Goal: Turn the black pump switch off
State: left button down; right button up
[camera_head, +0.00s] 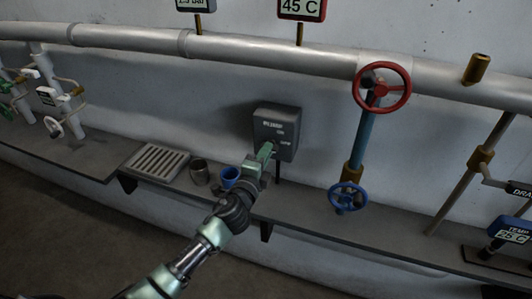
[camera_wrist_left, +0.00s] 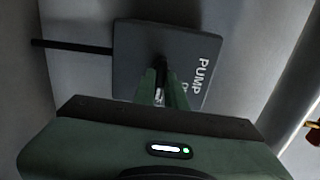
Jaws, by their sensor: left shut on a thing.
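The pump switch is a dark grey box (camera_head: 277,121) on the wall with pale lettering, above the ledge. It fills the upper middle of the left wrist view (camera_wrist_left: 185,45), where the word PUMP reads sideways. A small black lever (camera_wrist_left: 161,68) stands out from its face. My left gripper (camera_head: 266,150) is at the lower left of the box face. In the left wrist view its green fingers (camera_wrist_left: 161,88) are closed around the lever. The fingers partly hide the lever, and its exact position is unclear. My right gripper is in neither view.
A blue cup (camera_head: 229,178) and a dark metal cup (camera_head: 200,172) stand on the ledge (camera_head: 300,215) beside my left gripper. A drain grate (camera_head: 155,161) lies further left. A red valve wheel (camera_head: 382,87) and a blue wheel (camera_head: 348,197) stand to the right.

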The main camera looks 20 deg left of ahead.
pick_arm(q)
jog(key=c, duration=1.5)
grip_release()
jog(key=shift+o, duration=0.2)
jog(key=s+b, duration=0.1)
jog(key=s, duration=0.7)
jog(key=shift+b, duration=0.35)
jog(key=shift+a, duration=0.1)
